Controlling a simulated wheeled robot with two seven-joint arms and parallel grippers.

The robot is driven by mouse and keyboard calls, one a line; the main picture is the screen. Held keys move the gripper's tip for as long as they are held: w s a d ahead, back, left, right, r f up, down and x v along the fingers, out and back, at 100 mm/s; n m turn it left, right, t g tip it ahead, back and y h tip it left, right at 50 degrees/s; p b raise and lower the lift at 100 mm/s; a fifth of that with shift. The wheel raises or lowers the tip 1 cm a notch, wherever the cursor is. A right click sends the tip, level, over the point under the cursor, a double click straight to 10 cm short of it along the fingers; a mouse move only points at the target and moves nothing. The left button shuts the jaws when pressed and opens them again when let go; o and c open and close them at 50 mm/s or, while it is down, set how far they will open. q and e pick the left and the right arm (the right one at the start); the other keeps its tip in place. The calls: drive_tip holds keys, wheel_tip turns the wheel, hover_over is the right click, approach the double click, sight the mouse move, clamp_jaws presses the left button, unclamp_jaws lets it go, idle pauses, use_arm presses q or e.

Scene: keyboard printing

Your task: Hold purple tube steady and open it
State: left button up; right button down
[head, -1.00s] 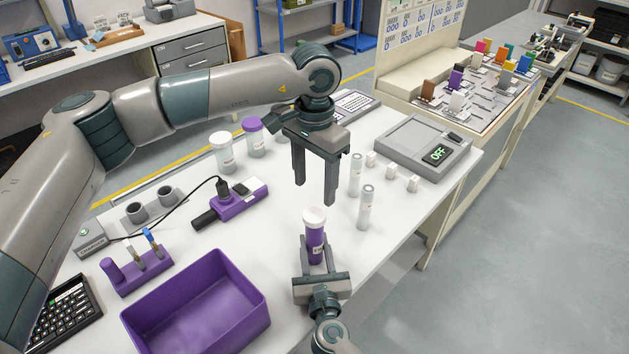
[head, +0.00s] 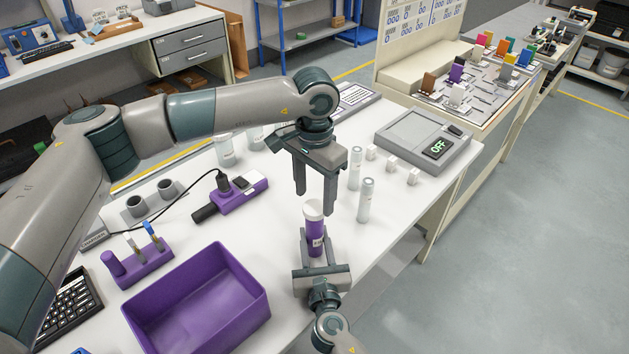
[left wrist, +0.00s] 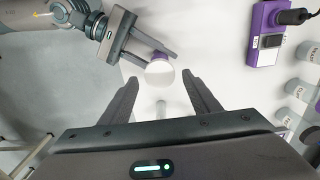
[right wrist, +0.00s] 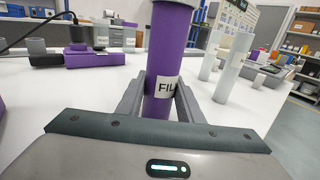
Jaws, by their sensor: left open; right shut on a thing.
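The purple tube (head: 315,236) stands upright with its white cap (head: 313,210) on top. My right gripper (head: 313,255) is shut on the tube's lower body; in the right wrist view the purple tube (right wrist: 170,50) shows between the fingers, with a partly hidden label. My left gripper (head: 314,200) is open and points down just above the cap, with its fingers apart and empty. In the left wrist view the white cap (left wrist: 160,74) shows between and beyond the open fingertips, apart from them.
A scale (head: 425,140) reads OFF.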

use_arm(q)
drive_tip(key=shift+f, duration=1.3)
